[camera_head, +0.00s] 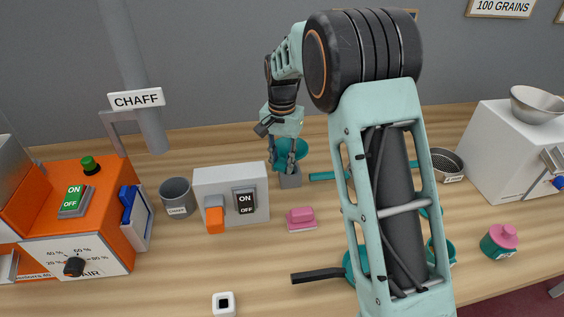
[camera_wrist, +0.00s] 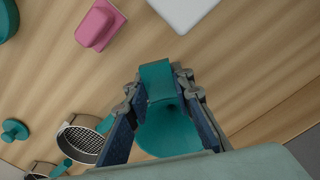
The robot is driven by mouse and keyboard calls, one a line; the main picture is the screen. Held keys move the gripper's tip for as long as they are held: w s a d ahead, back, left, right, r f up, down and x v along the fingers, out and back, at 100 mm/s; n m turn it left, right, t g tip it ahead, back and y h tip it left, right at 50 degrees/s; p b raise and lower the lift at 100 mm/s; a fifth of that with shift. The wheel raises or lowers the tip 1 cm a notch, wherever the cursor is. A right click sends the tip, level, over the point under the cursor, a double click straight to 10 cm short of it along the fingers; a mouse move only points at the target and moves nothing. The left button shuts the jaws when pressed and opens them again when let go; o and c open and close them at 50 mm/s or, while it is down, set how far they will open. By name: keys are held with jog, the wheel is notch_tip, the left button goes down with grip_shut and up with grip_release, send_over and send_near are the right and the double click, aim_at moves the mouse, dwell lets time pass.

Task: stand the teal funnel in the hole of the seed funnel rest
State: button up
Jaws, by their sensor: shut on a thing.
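The teal funnel (camera_head: 292,150) is between the fingers of my gripper (camera_head: 282,168), above the back part of the bench. In the wrist view the funnel (camera_wrist: 168,130) sits between both fingers, its wide bowl towards the camera's lower edge and a teal tab (camera_wrist: 157,78) pointing up. My gripper (camera_wrist: 160,103) is shut on it.
A white switch box (camera_head: 231,184) and a grey cup (camera_head: 177,195) stand left of the gripper. A pink object (camera_head: 301,217) lies in front. Sieves (camera_head: 446,163) and teal pieces stand to the right, partly behind my arm. A small white block with a dark square (camera_head: 223,304) is at the front.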

jog(key=shift+f+b, duration=1.05)
jog(key=shift+f, duration=0.8)
jog(key=o, duration=1.1)
jog(key=shift+o, duration=0.2)
